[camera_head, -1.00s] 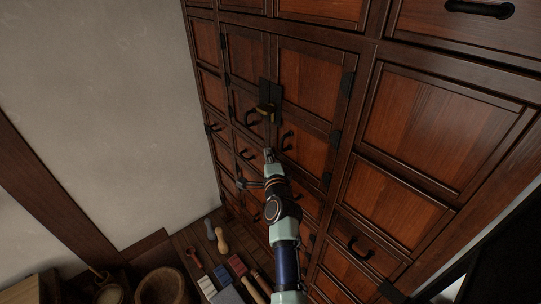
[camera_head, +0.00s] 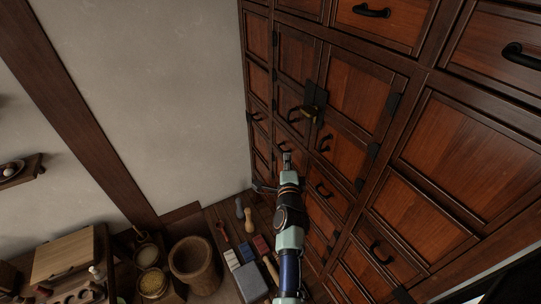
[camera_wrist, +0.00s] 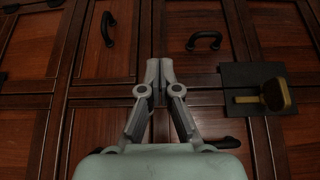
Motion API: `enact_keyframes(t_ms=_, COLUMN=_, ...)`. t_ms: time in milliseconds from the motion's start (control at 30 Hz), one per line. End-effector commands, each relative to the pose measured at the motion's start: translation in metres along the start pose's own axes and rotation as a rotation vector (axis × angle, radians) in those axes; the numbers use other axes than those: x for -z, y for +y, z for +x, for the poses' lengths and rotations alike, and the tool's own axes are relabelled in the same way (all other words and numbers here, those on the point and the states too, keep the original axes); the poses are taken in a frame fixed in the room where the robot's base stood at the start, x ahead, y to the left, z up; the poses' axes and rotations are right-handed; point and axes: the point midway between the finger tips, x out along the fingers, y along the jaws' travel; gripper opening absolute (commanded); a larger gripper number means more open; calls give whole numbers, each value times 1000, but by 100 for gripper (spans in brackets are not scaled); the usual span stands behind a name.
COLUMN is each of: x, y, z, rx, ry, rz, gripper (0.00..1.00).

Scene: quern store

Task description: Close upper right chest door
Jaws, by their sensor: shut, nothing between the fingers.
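The wooden chest fills the right of the head view, with dark frames and red-brown panels. Its upper right door (camera_head: 355,88) has black hinges on its right edge and looks flush with the frame. A dark latch plate with a brass-coloured lock (camera_head: 303,112) sits at the seam of the door pair; the lock also shows at the right in the wrist view (camera_wrist: 276,94). My gripper (camera_head: 287,157) is below the lock, in front of the lower drawers. In the wrist view my gripper (camera_wrist: 159,72) has its fingertips together and holds nothing. I cannot tell whether the tips touch the chest.
Black handles stick out from the chest fronts, one (camera_wrist: 205,40) near my fingertips. Brushes and small tools (camera_head: 240,255) lie on the floor below. A wooden bucket (camera_head: 195,262) and grain-filled containers stand at lower left. The pale wall (camera_head: 160,100) is bare.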

Motion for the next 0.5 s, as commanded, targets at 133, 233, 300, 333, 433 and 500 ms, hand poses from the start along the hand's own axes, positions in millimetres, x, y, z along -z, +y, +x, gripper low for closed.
enact_keyframes(t_ms=133, x=-12, y=1, z=-7, rx=2, ry=1, rz=-4, gripper=0)
enact_keyframes(t_ms=233, x=-21, y=1, z=-12, rx=4, ry=0, rz=-3, gripper=0)
enact_keyframes(t_ms=300, x=-29, y=2, z=-17, rx=4, ry=-2, rz=-4, gripper=0)
enact_keyframes(t_ms=333, x=-32, y=2, z=-18, rx=4, ry=-2, rz=-3, gripper=0)
enact_keyframes(t_ms=433, x=-39, y=2, z=-23, rx=5, ry=2, rz=-2, gripper=0)
enact_keyframes(t_ms=500, x=-50, y=7, z=-28, rx=7, ry=-2, rz=-1, gripper=0)
